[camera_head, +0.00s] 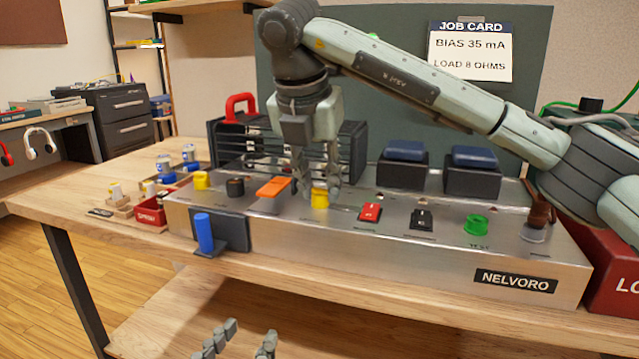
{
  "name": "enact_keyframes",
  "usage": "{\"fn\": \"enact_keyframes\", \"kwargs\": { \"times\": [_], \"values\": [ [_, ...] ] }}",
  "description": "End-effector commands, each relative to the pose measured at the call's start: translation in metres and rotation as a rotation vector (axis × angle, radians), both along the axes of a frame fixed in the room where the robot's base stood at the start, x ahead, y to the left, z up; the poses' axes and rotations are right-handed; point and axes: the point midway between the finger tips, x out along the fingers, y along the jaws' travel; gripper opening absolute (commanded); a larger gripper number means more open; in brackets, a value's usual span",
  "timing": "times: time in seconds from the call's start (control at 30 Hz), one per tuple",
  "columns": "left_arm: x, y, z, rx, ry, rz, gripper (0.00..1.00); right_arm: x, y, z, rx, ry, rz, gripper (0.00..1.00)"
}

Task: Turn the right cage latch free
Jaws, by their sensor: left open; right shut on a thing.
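The amp's silver chassis (390,255) stands on the wooden bench. A black slatted cage (350,140) with a red handle (235,103) sits at its back left. Two yellow latches are in front of the cage: the left one (201,180) is clear, and the right one (320,199) is under my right gripper (328,186). That gripper points down and is shut on the right yellow latch; its fingers partly hide the latch top. My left gripper (238,343) is open and empty, low at the bottom edge, in front of the bench and away from the amp.
An orange lever (273,187) and a black knob (235,187) lie between the latches. Red (370,212) and black (421,219) switches and a green knob (475,225) are to the right. A blue handle (205,233) stands at the front left. My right arm spans above the transformers (403,168).

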Motion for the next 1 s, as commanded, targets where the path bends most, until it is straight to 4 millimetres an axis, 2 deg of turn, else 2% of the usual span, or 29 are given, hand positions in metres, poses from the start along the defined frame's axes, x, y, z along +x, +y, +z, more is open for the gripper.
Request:
{"fn": "enact_keyframes", "kwargs": {
  "times": [0.13,0.17,0.3,0.67,0.77,1.0],
  "values": [
    [0.0,0.0,0.0,0.0,0.0,0.0,0.43,0.0,0.0,0.0,0.0,0.001,0.0,0.0],
    [0.0,0.0,0.0,0.0,0.0,0.0,0.43,0.0,0.0,0.0,0.0,0.001,0.0,0.28],
    [0.0,0.0,0.0,0.0,0.001,0.0,0.43,0.0,0.0,0.0,0.0,0.0,0.001,0.46],
    [0.0,0.0,-0.001,0.001,0.002,0.0,0.43,-0.001,0.001,0.004,0.0,-0.001,0.001,0.46],
    [0.0,0.0,-0.001,0.001,0.002,0.0,0.43,-0.005,0.002,0.014,0.0,-0.003,0.001,0.46],
    [0.0,0.0,-0.001,0.001,0.002,0.0,0.43,-0.023,0.008,0.062,0.0,-0.007,0.0,0.46]
  ]
}}
